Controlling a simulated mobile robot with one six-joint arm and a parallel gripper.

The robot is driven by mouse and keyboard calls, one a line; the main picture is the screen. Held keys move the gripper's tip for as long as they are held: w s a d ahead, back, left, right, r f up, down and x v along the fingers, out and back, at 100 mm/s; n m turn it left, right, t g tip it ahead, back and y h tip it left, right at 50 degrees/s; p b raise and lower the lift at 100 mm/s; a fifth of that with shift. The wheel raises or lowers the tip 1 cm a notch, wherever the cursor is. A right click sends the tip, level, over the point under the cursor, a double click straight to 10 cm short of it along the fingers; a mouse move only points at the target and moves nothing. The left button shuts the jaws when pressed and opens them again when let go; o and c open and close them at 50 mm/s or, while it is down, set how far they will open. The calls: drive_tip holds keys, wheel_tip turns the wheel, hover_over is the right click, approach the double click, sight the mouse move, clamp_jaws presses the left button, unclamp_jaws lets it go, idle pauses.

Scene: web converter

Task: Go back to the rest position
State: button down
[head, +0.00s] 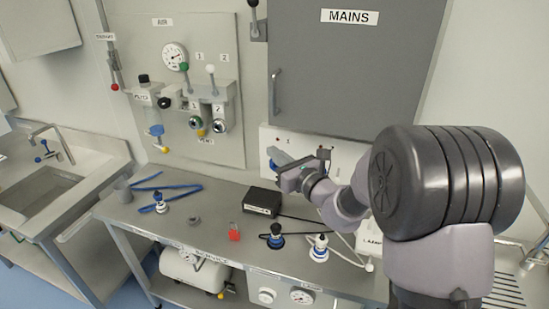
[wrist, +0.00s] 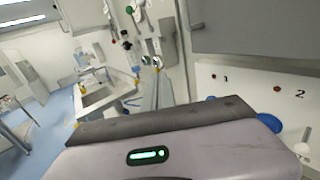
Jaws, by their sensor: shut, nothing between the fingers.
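My arm reaches in from the right in the head view, and my gripper (head: 281,173) is above the bench, in front of the white socket panel (head: 346,158) under the grey MAINS cabinet (head: 357,60). The gripper is shut and holds nothing. It looks clear of the bench top and the things on it; whether it touches the panel I cannot tell. In the wrist view the gripper body with a green light fills the lower part, and its fingertips are not clearly seen. The numbered panel (wrist: 262,92) shows at its right.
On the bench (head: 205,217) are a black box (head: 262,201), a red padlock-like item (head: 234,232), several blue-and-white connectors (head: 319,248), and a blue strap or hose (head: 180,187). A sink (head: 35,188) stands at left. A gauge panel (head: 180,85) is on the wall.

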drive_tip(key=s+a+n+g+y+b, duration=0.2)
drive_tip(key=s+a+n+g, duration=0.15)
drive_tip(key=s, duration=0.25)
drive_tip(key=s+a+n+g+y+b, duration=0.1)
drive_tip(key=s+a+n+g+b, duration=0.15)
drive_tip(key=s+n, duration=0.25)
drive_tip(key=s+f+n+g+h+b, duration=0.1)
drive_tip(key=s+f+n+g+b, duration=0.2)
drive_tip(key=s, duration=0.5)
drive_tip(key=s+f+n+g+h+b, duration=0.1)
drive_tip(key=s+f+n+b, duration=0.15)
drive_tip(key=s+n, duration=0.5)
drive_tip(key=s+d+f+n+h+b, duration=0.4)
drive_tip(key=s+d+f+n+h, duration=0.2)
drive_tip(key=s+d+f+h, duration=0.2)
drive_tip(key=s+d+f, duration=0.2)
drive_tip(key=s+d, duration=0.2)
drive_tip(key=d, duration=0.1)
drive_tip(key=shift+d+t+h, duration=0.15)
drive_tip(key=shift+t+h, duration=0.15)
